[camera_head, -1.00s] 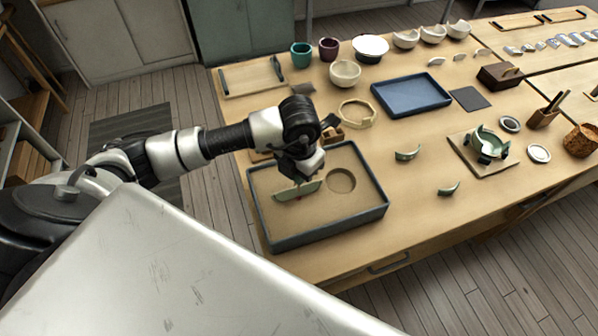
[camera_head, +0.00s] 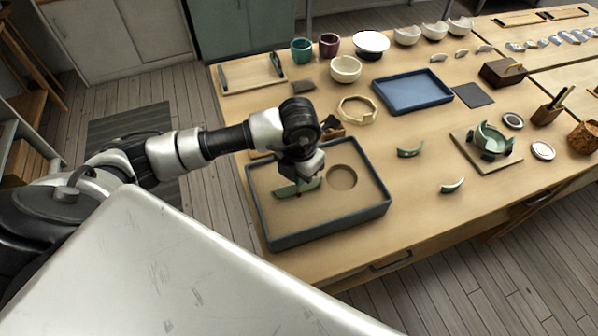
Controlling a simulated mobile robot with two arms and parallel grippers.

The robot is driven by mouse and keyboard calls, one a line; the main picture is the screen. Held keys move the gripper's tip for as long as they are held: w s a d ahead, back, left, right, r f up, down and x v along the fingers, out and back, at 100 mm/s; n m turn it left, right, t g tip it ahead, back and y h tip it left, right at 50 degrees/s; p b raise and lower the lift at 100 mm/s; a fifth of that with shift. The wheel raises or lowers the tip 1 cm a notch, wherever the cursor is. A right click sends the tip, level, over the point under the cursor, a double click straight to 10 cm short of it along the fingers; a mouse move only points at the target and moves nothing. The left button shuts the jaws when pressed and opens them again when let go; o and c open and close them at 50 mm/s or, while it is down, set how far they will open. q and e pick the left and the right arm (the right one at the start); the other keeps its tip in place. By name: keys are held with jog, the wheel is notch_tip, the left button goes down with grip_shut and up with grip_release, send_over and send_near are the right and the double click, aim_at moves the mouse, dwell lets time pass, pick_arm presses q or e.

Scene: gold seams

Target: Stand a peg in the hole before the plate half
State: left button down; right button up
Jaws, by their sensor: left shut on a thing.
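The green plate half (camera_head: 284,191) stands on edge in the sand of the dark-rimmed tray (camera_head: 324,238). My left gripper (camera_head: 306,184) is low over the sand, close against the plate half, and covers part of it. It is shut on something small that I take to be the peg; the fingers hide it. The hole is hidden too, so I cannot tell if the peg is in it. My right gripper is not in view.
A round hollow (camera_head: 342,177) lies in the sand right of the gripper. A wooden ring (camera_head: 357,110) and a blue tray (camera_head: 411,93) stand behind. Green shards (camera_head: 409,152) lie to the right, with clear table around them. A green vessel (camera_head: 492,139) stands farther right.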

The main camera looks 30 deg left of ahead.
pick_arm(q)
jog(key=shift+f+b, duration=0.55)
jog(key=shift+b, duration=0.3)
dwell(1.8)
jog(key=shift+f, duration=0.2)
jog(key=shift+f+b, duration=0.35)
jog(key=shift+b, duration=0.15)
jog(key=shift+f+b, duration=0.3)
dwell(0.3)
dwell(0.5)
jog(key=c, duration=0.8)
grip_release()
jog(key=shift+d, duration=0.1)
jog(key=shift+o, duration=0.2)
jog(key=shift+r, duration=0.15)
